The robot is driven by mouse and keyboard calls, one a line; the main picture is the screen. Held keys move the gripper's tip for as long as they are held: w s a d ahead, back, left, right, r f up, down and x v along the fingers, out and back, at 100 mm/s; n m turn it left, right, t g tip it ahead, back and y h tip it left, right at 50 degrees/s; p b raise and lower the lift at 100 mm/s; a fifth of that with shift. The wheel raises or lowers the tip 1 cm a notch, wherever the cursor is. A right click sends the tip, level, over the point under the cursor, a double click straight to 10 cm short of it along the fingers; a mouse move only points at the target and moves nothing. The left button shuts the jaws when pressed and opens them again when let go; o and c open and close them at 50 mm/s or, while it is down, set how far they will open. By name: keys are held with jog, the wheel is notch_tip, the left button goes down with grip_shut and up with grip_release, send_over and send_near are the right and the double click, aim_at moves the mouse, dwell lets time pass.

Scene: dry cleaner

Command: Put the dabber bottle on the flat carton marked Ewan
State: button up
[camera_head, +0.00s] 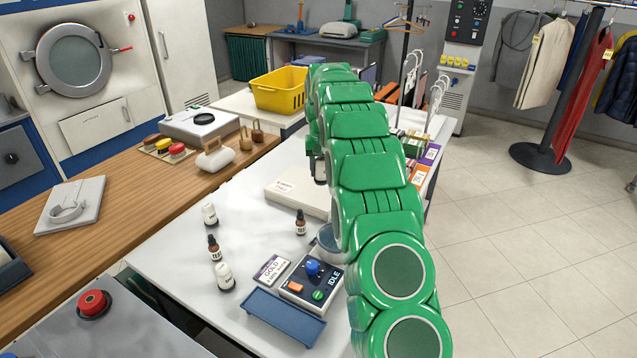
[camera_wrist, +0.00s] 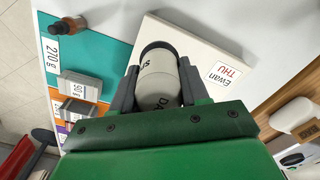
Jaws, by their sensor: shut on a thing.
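The dabber bottle (camera_wrist: 158,80) is white with a grey end and dark lettering, partly cut off to "DA". My gripper (camera_wrist: 158,72) is shut on it, one dark finger on each side. The flat carton (camera_wrist: 195,45) is white, with a label reading "Ewan THU" on its right part. The bottle overlaps the carton's left part in the wrist view; I cannot tell whether they touch. In the head view the flat carton (camera_head: 291,200) lies on the white table, its right part hidden behind my green arm. The bottle is hidden there.
White bottles (camera_head: 224,277) and brown dropper bottles (camera_head: 300,222) stand on the table's near left. A control box (camera_head: 312,281) and a blue tray (camera_head: 283,317) lie at the front. A brown bottle (camera_wrist: 68,25) and small grey boxes (camera_wrist: 79,85) lie left of the carton in the wrist view.

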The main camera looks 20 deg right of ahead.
jog(key=shift+w+f, duration=0.25)
jog(key=shift+w, duration=0.25)
jog(key=shift+w+d+f, duration=0.15)
jog(key=shift+w+f, duration=0.95)
jog(key=shift+f, duration=0.25)
jog(key=shift+w+d+f, duration=0.15)
jog(key=shift+w+f, duration=0.95)
jog(key=shift+f, duration=0.2)
jog(key=shift+w+f, duration=0.2)
jog(key=shift+f, duration=0.1)
jog(key=shift+f, duration=1.5)
jog(key=o, duration=1.1)
jog(key=shift+f, duration=0.15)
jog(key=shift+o, duration=0.2)
